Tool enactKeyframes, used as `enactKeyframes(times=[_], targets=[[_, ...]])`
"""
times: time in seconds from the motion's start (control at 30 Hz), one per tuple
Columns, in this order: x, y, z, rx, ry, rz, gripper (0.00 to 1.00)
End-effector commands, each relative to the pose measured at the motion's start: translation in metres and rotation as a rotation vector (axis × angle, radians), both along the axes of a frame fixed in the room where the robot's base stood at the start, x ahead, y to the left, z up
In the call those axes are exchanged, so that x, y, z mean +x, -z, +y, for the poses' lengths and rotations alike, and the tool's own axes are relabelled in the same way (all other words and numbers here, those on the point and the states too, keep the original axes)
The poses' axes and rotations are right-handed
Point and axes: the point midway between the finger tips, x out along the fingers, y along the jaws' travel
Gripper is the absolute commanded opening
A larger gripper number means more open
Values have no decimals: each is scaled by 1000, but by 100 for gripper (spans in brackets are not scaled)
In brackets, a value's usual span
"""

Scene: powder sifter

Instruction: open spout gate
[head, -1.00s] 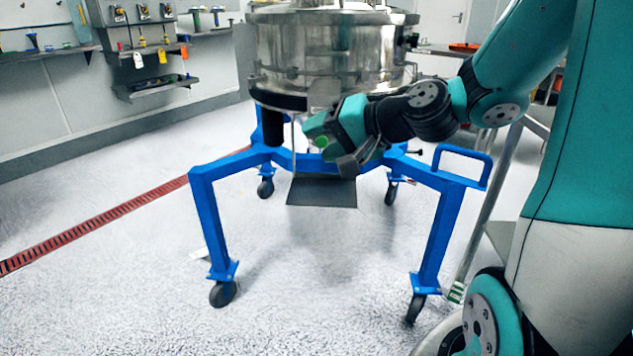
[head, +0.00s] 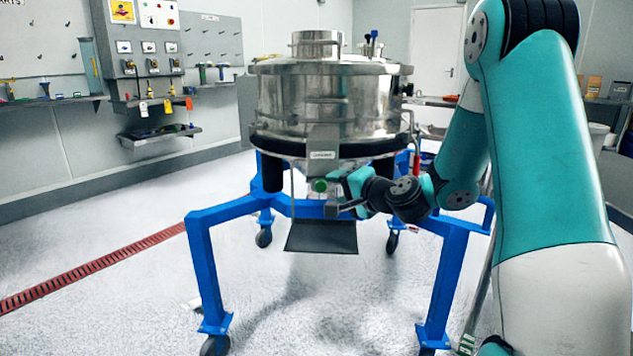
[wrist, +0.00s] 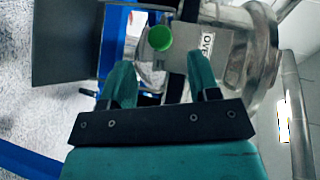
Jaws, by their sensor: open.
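The sifter (head: 325,100) is a round steel drum on a blue wheeled frame. A steel spout (head: 322,150) with a small label comes off its front. The spout gate has a round green knob (head: 319,185), which also shows in the wrist view (wrist: 160,38). My gripper (head: 336,184) is just right of the knob in the head view. In the wrist view my gripper (wrist: 160,78) is open and empty, its two teal fingers apart. The knob lies beyond the fingertips, roughly between them. Contact with the gate cannot be told.
A dark flat plate (head: 320,237) hangs below the spout and shows at upper left in the wrist view (wrist: 68,42). The blue frame's legs (head: 210,270) stand around the spout. A wall shelf (head: 155,135) is at left. The floor in front is clear.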

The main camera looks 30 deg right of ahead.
Motion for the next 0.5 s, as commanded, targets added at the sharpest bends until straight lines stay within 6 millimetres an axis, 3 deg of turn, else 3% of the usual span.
enactKeyframes(times=[0.2,0.5], targets=[[47,10,6,-2,-5,0,56],[80,18,8,-1,0,1,56]])
